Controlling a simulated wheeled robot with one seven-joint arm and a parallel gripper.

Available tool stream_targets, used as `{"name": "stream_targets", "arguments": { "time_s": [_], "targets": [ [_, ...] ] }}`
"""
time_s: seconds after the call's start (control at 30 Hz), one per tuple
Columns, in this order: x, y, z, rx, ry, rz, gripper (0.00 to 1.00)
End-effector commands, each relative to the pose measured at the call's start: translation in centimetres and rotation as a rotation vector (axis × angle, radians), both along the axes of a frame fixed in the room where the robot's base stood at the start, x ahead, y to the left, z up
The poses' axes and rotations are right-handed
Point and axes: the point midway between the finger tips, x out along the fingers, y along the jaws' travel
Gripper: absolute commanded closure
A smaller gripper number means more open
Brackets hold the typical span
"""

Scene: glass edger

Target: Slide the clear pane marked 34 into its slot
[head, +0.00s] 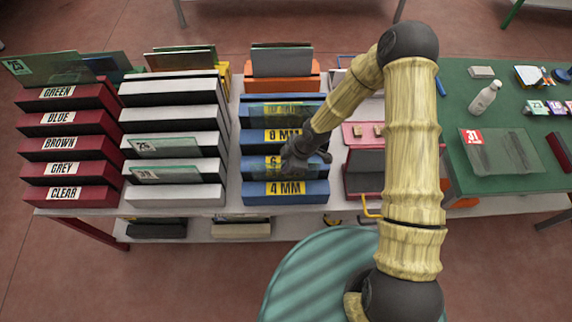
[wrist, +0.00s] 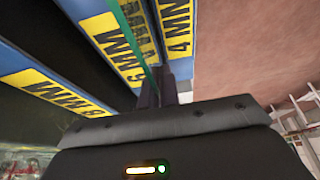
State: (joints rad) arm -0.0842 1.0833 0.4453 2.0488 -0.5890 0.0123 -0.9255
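My gripper (head: 288,168) is at the front of the blue thickness rack (head: 252,187), by the 6 MM label (head: 271,163). In the wrist view my gripper (wrist: 160,88) seems shut on a clear pane (wrist: 132,42), seen nearly edge-on as a thin green line across the yellow labels. Its number is not readable, and it is hard to make out in the head view. I cannot tell whether it is inside a slot. The 4 MM label (head: 286,188) is below and the 8 MM label (head: 283,135) above. Another glass pane (head: 270,111) shows near the top of the rack.
Left are a white rack (head: 170,195) with small numbered panes and a red rack (head: 65,181) labelled by colour. A pink stand (head: 362,185) is close on the right. A green table (head: 456,120) holds a bottle (head: 483,98) and a pane with red label 31 (head: 498,152).

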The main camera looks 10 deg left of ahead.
Motion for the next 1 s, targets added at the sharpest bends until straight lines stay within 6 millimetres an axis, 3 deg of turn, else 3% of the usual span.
{"name": "stream_targets", "arguments": {
  "time_s": [0.87, 1.0],
  "targets": [
    [-0.04, 0.08, -0.83, 0.001, 0.0, 0.001, 1.0],
    [-0.09, 0.13, -0.77, 0.0, 0.0, 0.003, 0.71]
  ]
}}
